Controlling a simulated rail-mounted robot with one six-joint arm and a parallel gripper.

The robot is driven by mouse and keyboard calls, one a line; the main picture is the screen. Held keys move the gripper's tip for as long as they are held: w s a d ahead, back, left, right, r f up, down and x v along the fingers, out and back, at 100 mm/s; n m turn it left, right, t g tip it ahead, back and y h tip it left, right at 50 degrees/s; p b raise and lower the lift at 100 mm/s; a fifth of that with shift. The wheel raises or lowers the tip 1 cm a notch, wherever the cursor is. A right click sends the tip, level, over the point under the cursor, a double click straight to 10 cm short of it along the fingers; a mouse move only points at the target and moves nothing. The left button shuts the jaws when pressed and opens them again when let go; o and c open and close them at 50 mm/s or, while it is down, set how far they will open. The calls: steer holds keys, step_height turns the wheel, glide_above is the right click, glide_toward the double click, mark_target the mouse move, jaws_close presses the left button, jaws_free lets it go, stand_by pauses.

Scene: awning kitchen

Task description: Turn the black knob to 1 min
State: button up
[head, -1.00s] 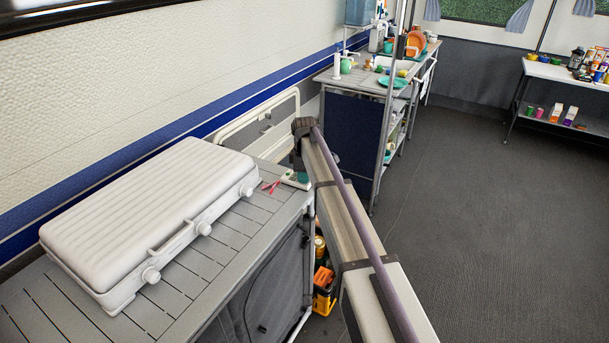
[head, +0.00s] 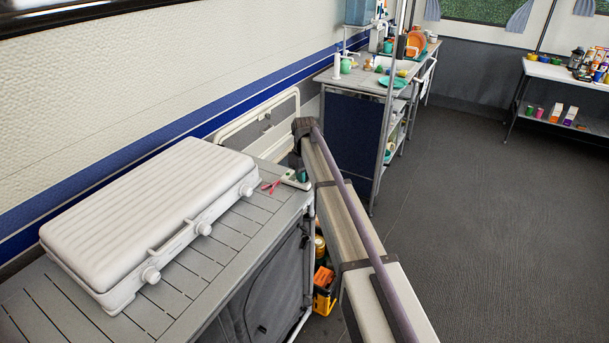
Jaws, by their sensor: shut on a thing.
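No black knob can be made out in the head view. My arm (head: 338,205) reaches from the lower right up to a dark joint beyond the right end of the slatted counter (head: 180,290). My gripper is not visible; the arm's far end is hidden behind its own links. A small white item with a teal part (head: 298,179) lies at the counter's back right corner, just left of my arm. No dial marks can be read.
A closed white case-like stove (head: 150,215) with several light knobs on its front takes up much of the counter. A small red item (head: 271,186) lies right of it. A sink unit (head: 350,135) stands behind my arm. The floor (head: 480,210) to the right is clear.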

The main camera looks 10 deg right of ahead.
steer(key=shift+m, duration=0.4)
steer(key=o, duration=0.9)
steer(key=shift+r, duration=0.1)
step_height(320, 180, up, 11)
steer(key=p, duration=1.1)
steer(key=shift+f, duration=0.2)
